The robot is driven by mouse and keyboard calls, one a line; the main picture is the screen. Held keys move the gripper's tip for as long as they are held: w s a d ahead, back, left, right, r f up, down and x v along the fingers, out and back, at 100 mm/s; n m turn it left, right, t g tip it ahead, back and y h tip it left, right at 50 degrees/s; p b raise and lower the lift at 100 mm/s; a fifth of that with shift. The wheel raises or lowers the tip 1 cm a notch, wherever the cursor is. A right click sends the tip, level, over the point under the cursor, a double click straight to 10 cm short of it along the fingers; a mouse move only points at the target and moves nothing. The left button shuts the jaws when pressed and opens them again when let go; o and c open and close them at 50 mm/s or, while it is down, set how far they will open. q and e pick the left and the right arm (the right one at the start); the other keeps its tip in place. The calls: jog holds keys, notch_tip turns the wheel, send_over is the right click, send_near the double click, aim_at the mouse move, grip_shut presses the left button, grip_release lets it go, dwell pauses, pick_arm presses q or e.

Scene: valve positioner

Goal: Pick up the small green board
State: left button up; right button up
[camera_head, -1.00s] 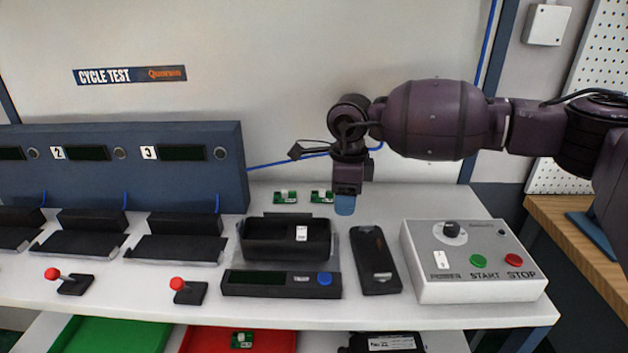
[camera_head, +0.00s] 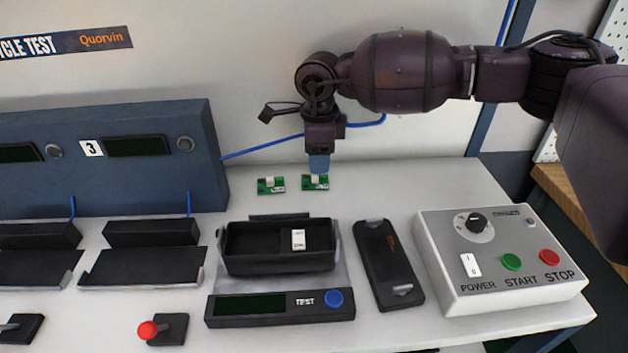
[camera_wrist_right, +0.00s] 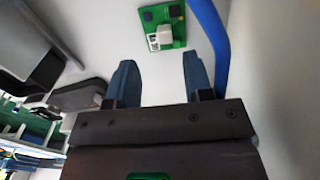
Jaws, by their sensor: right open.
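Two small green boards lie on the white bench behind the black test tray: the left one (camera_head: 271,185) and the right one (camera_head: 315,183), each with a white block on top. My right gripper (camera_head: 319,168) points down with its blue fingertips just over the right board, partly covering it in the head view. In the right wrist view the gripper (camera_wrist_right: 155,78) is open, with two blue fingers apart and nothing between them. A green board (camera_wrist_right: 165,25) lies beyond the fingertips there. My left gripper is out of view.
The black open tray (camera_head: 240,262) with a TEST unit (camera_head: 250,306) stands in front of the boards. A dark handheld device (camera_head: 388,265) and the grey control box (camera_head: 450,285) are to the right. A blue cable (camera_head: 262,147) runs behind the boards.

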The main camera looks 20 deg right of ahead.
aim_at(315, 179)
jog(key=f, duration=0.1)
jog(key=f+b, duration=0.1)
jog(key=f, duration=0.3)
jog(key=shift+w+d, duration=0.15)
jog(key=shift+w, duration=0.2)
jog(key=shift+r, duration=0.25)
grip_shut()
